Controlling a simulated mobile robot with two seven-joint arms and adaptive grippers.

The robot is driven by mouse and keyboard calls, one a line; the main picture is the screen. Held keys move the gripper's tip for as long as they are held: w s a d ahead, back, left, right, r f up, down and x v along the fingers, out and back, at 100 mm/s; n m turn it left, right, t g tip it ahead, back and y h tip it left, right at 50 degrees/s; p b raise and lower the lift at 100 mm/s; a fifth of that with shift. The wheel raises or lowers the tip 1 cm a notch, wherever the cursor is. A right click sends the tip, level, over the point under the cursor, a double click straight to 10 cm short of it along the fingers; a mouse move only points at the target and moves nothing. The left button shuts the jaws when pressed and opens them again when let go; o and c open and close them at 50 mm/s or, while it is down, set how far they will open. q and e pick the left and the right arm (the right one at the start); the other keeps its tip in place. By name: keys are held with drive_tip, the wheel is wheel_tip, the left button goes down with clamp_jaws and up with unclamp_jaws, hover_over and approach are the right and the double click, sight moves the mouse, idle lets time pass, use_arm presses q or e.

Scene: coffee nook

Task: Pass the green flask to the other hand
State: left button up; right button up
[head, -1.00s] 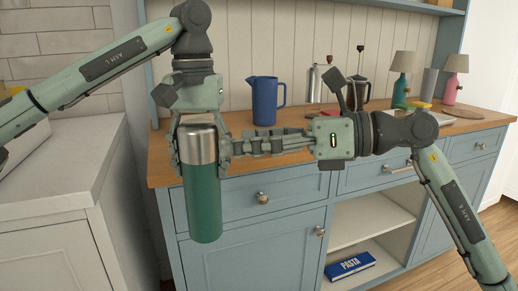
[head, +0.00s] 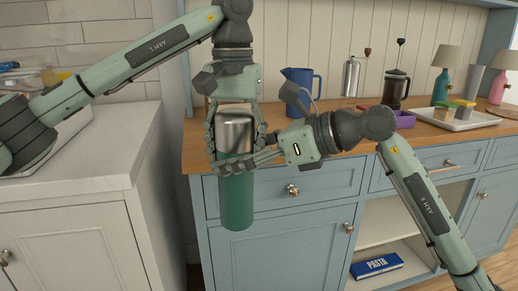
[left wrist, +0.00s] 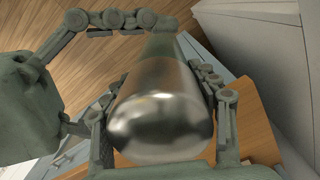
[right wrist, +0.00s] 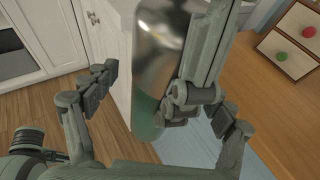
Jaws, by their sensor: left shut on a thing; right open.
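The green flask (head: 237,200) has a steel upper part and hangs upright in front of the blue cabinet. My left gripper (head: 236,140) comes from above and is shut on the steel part. In the left wrist view the steel top (left wrist: 160,115) sits between its fingers. My right gripper (head: 240,162) comes from the right and is open, its fingers reaching around the flask just below the left fingers. In the right wrist view the flask (right wrist: 150,110) stands between the open right fingers, nearer the right-hand finger; I cannot tell whether they touch.
The wooden counter (head: 350,138) behind carries a blue jug (head: 301,85), a grinder (head: 350,78), a French press (head: 396,88) and a tray (head: 460,122). A white cabinet (head: 70,200) stands at the left. The space below the flask is clear.

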drive_tip(key=shift+w+a+f, duration=0.2)
drive_tip(key=shift+a, duration=0.25)
drive_tip(key=shift+s, duration=0.1)
drive_tip(key=c, duration=1.4)
use_arm(q)
drive_tip(key=o, duration=1.3)
use_arm(e)
drive_tip(key=shift+r, duration=0.1)
drive_tip(key=shift+c, duration=1)
use_arm(q)
drive_tip(key=o, duration=0.5)
drive_tip(key=shift+r, duration=0.1)
